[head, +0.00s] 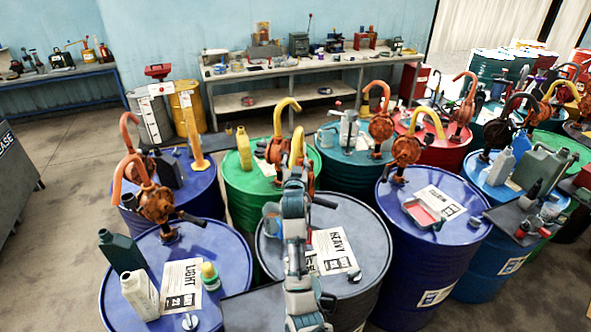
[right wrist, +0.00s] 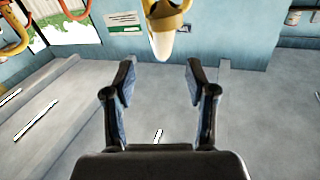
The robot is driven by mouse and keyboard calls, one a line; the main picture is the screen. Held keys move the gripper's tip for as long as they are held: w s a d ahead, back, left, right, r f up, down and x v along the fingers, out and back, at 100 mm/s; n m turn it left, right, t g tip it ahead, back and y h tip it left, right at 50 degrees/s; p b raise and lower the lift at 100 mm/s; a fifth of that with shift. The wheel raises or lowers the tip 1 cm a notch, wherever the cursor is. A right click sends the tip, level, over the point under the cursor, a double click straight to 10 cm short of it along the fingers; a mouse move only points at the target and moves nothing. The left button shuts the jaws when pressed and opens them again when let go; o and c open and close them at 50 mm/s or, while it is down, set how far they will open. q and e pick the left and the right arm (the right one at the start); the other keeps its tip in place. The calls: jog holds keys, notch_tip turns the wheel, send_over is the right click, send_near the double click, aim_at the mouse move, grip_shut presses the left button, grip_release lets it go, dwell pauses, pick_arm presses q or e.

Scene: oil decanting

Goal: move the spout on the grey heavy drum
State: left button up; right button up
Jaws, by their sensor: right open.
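The grey heavy drum (head: 372,222) stands at the lower middle of the head view, with a white HEAVY label on its lid. Its yellow spout (head: 297,146) rises behind my right gripper (head: 296,174), which hides much of the pump below. In the right wrist view the yellow spout with its pale tip (right wrist: 164,28) hangs at the top centre. It is beyond the fingertips of my open right gripper (right wrist: 160,78), roughly in line with the gap. Nothing is between the fingers. My left gripper is not in view.
A blue LIGHT drum (head: 215,245) with an orange spout stands left, a green drum (head: 240,190) behind, and a dark blue drum (head: 440,260) right. Bottles and cans stand on several lids. A workbench (head: 300,70) lines the back wall. Floor is clear at far left.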

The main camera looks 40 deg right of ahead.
jog(key=v, duration=0.4)
jog(key=shift+s+d, duration=0.1)
jog(key=shift+d+f, duration=0.1)
dwell(0.4)
